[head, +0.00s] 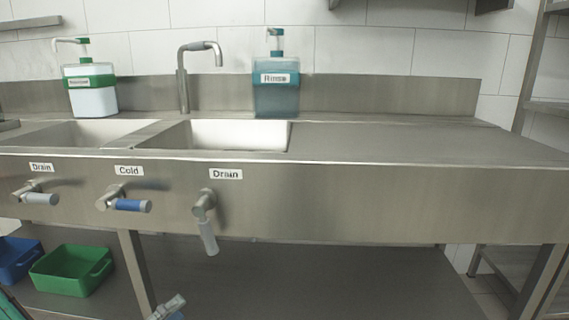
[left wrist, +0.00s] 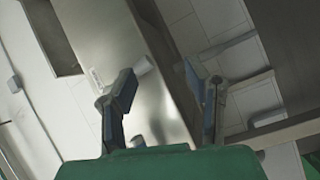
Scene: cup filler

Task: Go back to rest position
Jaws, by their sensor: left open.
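My left gripper (head: 168,307) shows in part at the bottom edge of the head view, in front of the steel sink unit (head: 380,195) and low, below its front panel. In the left wrist view, the left gripper (left wrist: 159,84) has its two blue-padded fingers spread wide with nothing between them. Beyond the fingers lies a tilted steel surface. My right gripper is in neither view.
Three handles line the front panel: a grey drain handle (head: 40,198), a blue cold handle (head: 132,205) and a right drain handle (head: 208,237) hanging down. A green crate (head: 72,285) and a blue crate (head: 18,262) sit on the lower shelf. The right worktop (head: 400,142) is clear.

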